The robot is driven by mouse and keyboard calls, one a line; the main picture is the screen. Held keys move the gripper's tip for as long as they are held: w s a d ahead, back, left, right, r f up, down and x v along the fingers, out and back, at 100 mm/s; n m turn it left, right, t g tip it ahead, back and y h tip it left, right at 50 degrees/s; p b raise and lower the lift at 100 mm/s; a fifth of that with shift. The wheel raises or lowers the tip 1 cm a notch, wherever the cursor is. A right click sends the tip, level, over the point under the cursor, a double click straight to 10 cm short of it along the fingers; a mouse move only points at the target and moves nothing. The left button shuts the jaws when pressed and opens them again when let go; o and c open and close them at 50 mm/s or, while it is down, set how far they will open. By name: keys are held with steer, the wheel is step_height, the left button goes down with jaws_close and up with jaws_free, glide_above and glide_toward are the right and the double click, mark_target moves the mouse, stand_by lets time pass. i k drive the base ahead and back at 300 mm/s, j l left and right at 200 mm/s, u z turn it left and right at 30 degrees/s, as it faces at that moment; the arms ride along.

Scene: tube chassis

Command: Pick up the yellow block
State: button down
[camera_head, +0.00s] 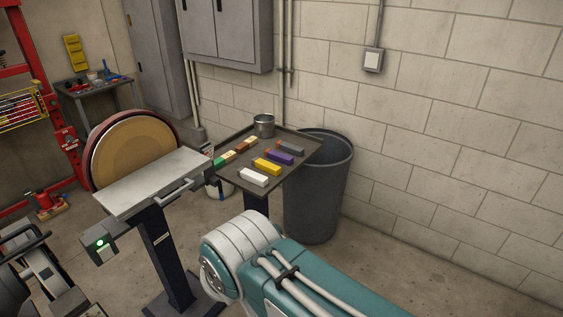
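The yellow block (267,166) lies on a dark tray-topped stand (233,174) near the picture's middle. It lies between a white block (254,178) in front of it and a purple block (280,158) behind it, with small gaps. No gripper touches it. My teal and white arm fills the lower middle and lower right, in front of the stand. My gripper is not visible, so its state does not show.
A grey block (291,149), a row of small coloured blocks and a metal can (264,125) share the tray. A grey bin (318,200) stands right of it. A disc sander (137,152) stands close on the left. Bare floor lies at right.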

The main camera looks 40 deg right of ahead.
mark_target(270, 168)
steer(key=z, duration=1.15)
